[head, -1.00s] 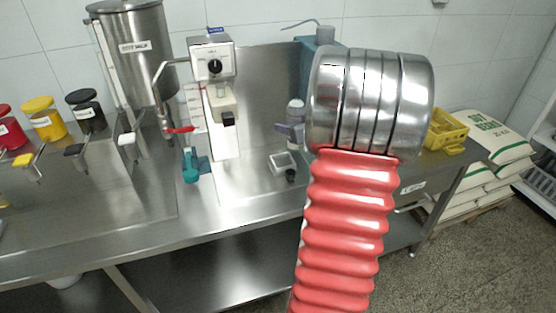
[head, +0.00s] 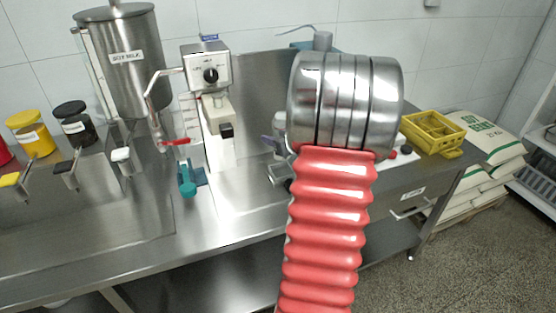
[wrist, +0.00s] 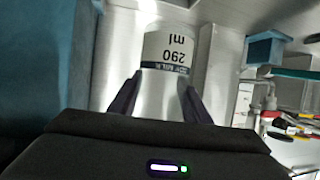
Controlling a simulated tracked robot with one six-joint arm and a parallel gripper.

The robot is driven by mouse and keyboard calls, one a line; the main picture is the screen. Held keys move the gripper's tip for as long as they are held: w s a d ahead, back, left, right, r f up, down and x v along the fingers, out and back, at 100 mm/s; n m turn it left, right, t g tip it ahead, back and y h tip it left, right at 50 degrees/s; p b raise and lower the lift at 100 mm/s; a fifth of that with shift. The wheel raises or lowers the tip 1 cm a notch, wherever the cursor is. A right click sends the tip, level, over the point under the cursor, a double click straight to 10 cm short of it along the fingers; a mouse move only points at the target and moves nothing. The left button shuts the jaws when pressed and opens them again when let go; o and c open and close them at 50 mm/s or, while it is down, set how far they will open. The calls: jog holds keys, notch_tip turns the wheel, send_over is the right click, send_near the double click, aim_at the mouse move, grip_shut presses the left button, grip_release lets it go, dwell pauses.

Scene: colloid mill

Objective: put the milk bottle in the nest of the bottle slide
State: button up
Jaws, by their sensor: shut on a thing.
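In the wrist view my gripper (wrist: 157,98) is shut on the milk bottle (wrist: 165,85), a pale bottle with a white and dark label reading 290 ml, upside down in the picture. A dark finger lies on each side of it; its lower part in the picture is hidden by the gripper body. In the head view my red ribbed arm hides the bottle and most of the gripper. I cannot single out the bottle slide or its nest with certainty. A teal block (wrist: 265,48) shows at the right of the wrist view.
A dispenser with a black dial (head: 206,68) and a red-handled tap (head: 174,142) stand by a steel soy milk tank (head: 125,65). A teal item (head: 188,185) lies before them. A yellow crate (head: 447,144) is at the right end. The bench front (head: 130,240) is clear.

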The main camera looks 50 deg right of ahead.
jog(key=shift+f, duration=1.7)
jog(key=shift+f, duration=1.9)
jog(key=shift+f, duration=0.1)
jog(key=o, duration=1.1)
jog(key=shift+c, duration=0.2)
